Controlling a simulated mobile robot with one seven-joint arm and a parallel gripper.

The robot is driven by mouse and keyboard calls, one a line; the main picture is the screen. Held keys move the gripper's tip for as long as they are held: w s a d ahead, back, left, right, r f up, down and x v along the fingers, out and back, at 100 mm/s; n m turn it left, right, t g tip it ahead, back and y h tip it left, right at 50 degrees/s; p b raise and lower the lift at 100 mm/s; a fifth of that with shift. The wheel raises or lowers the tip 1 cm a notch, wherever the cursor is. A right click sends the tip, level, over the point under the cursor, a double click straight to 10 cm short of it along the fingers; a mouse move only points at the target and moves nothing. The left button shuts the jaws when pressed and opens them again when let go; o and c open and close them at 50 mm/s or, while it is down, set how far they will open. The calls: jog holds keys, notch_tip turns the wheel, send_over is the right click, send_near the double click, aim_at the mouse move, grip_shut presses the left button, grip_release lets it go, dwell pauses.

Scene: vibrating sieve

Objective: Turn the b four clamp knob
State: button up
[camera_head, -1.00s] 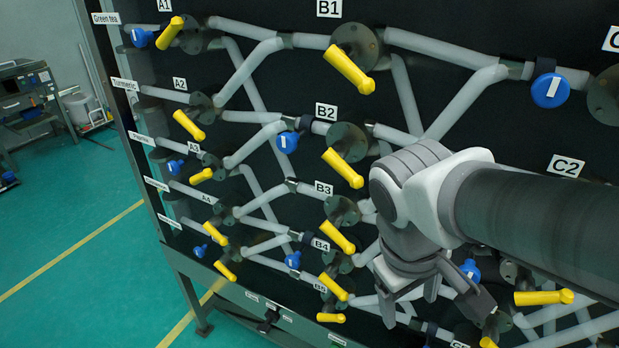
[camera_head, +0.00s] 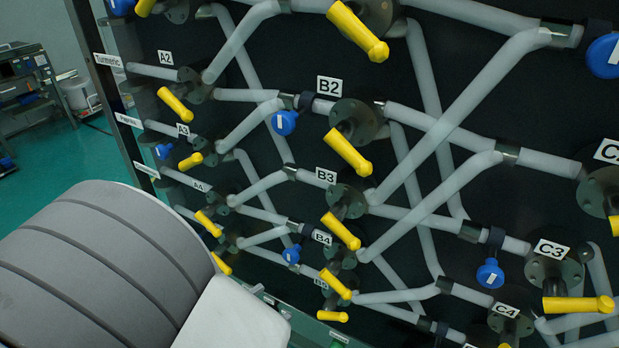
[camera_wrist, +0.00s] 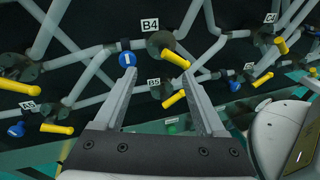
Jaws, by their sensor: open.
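The B4 clamp knob (camera_head: 291,254) is a small blue knob with a white mark, on the pipe just left of the B4 label (camera_head: 320,238) in the head view. In the wrist view the B4 clamp knob (camera_wrist: 127,60) shows at the tip of the left finger, left of the B4 label (camera_wrist: 150,25). My gripper (camera_wrist: 159,73) is open and empty, its fingers pointing toward the panel. The knob lines up with the left finger, not the middle of the gap. Whether they touch, I cannot tell. The gripper itself is out of the head view.
A yellow B4 valve handle (camera_wrist: 175,59) lies near the right finger, and another yellow handle (camera_wrist: 174,98) shows between the fingers. Other blue knobs (camera_head: 285,122) and pale pipes (camera_head: 432,210) cover the dark panel. Green floor (camera_head: 45,165) lies left.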

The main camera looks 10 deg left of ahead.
aim_at(289, 258)
jog(key=s+a+f+n+t+y, duration=0.3)
jog(key=a+n+t, duration=0.1)
jog(key=a, duration=0.1)
jog(key=x, duration=1.7)
jog(key=shift+d+f+b, duration=0.2)
jog(key=shift+f+b, duration=0.1)
jog(key=shift+b, duration=0.05)
grip_shut()
